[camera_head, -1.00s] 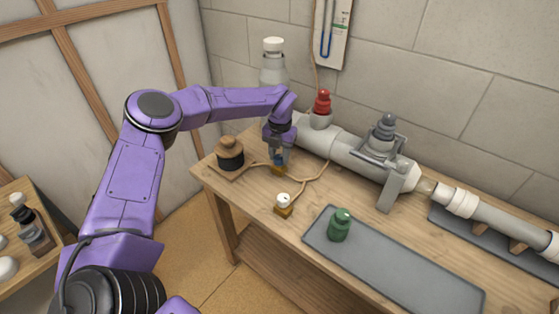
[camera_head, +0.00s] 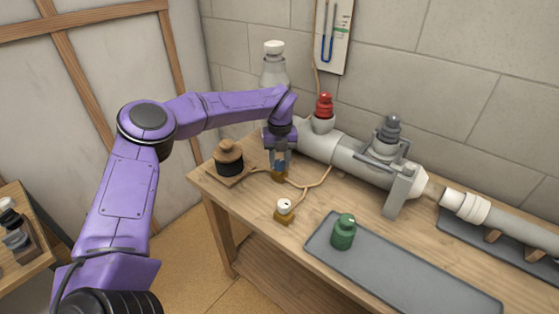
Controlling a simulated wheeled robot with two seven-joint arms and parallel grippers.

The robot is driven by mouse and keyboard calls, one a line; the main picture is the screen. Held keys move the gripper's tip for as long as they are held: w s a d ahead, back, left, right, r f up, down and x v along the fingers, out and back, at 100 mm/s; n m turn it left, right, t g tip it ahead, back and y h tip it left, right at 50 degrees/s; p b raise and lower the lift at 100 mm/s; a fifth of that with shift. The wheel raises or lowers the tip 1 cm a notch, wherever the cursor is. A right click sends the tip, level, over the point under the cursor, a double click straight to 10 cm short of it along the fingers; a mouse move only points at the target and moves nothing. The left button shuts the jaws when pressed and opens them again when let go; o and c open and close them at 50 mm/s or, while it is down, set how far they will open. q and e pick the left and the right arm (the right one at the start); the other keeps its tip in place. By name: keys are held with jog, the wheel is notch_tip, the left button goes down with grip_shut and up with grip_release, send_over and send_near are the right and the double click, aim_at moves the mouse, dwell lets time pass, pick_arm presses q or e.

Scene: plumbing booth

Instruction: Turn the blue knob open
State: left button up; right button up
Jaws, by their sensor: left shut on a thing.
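My left gripper (camera_head: 280,162) points down over the brass valve base (camera_head: 279,175) near the back left of the wooden workbench. It is shut on the blue knob, which is mostly hidden between its fingers; only a little blue shows there. I cannot tell how far the knob is turned. A similar brass base with a white knob (camera_head: 284,204) stands nearer the front, joined by thin tan pipe. My right gripper is out of view.
A grey pipe (camera_head: 335,150) with a red-capped fitting (camera_head: 323,108) runs along the bench behind. A dark pot with a wooden lid (camera_head: 229,158) stands left. A gauge board (camera_head: 333,35) hangs on the wall.

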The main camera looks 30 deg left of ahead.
aim_at(280, 161)
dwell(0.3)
pick_arm(q)
jog(key=o, duration=1)
jog(key=shift+o, duration=0.2)
notch_tip(280, 161, up, 11)
jog(key=shift+f, duration=0.2)
